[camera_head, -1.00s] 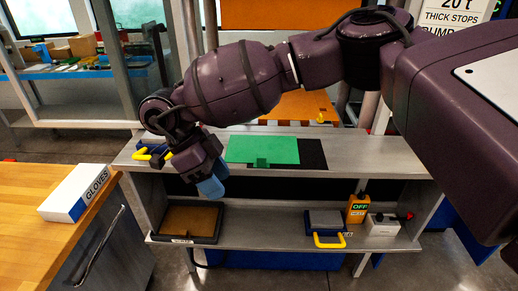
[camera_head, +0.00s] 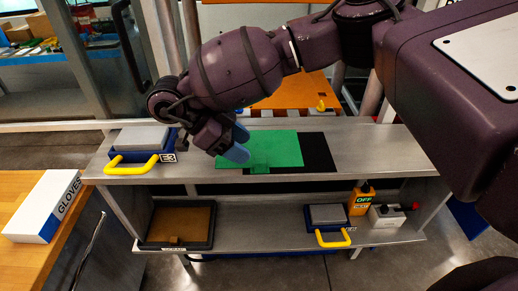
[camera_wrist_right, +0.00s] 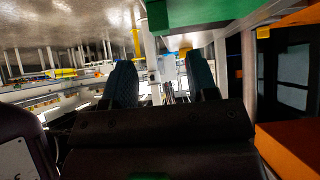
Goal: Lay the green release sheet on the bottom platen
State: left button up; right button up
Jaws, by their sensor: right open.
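The green release sheet (camera_head: 272,148) lies flat on the metal top shelf, partly over a black sheet (camera_head: 318,152). A small green tab (camera_head: 260,168) sticks out at its front edge. My right gripper (camera_head: 239,144), with blue fingertips, is open and empty by the sheet's left side; I cannot tell whether it touches. In the right wrist view its two fingers (camera_wrist_right: 162,85) stand apart, with a green surface (camera_wrist_right: 195,12) above them. An orange slab (camera_head: 300,92) behind the shelf looks like the bottom platen. My left gripper is out of view.
A tray with a yellow handle (camera_head: 134,160) sits left on the top shelf. The lower shelf holds a brown framed tray (camera_head: 180,222), another yellow-handled tray (camera_head: 327,216), an orange box marked OFF (camera_head: 361,199) and a white box (camera_head: 387,216). A glove box (camera_head: 44,205) stands on the wooden bench.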

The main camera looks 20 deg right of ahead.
aim_at(259, 160)
jog(key=shift+f+p+x, duration=0.25)
jog(key=shift+p+x, duration=0.05)
jog(key=shift+x, duration=2.6)
jog(key=shift+w+a, duration=0.2)
jog(key=shift+a, duration=0.05)
jog(key=shift+c, duration=0.3)
grip_shut()
